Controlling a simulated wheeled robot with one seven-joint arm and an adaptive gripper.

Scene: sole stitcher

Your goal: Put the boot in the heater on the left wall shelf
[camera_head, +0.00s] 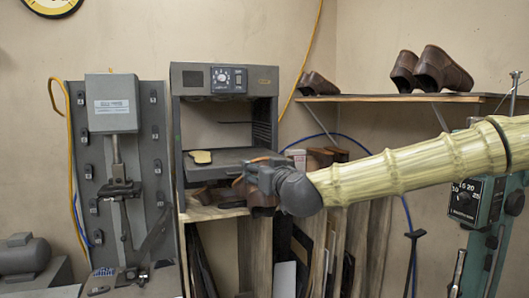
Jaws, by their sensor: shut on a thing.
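The heater (225,82) is a grey open-fronted cabinet with a dial on top, at the left centre. My gripper (254,174) is in front of its right side, at the height of its lower tray. It is shut on a brown boot (262,198), which shows only in part around the fingers; the dark gripper body hides the rest. I cannot tell whether the boot still touches the heater. A wooden wall shelf (380,98) is to the right of the heater. Brown shoes stand on it, one at its left end (317,85) and a pair further right (438,72).
Brown footwear (215,196) sits on a wooden ledge below. A grey press (118,180) stands left, a green machine (490,225) right. The wall shelf's middle is clear. My arm crosses the right side.

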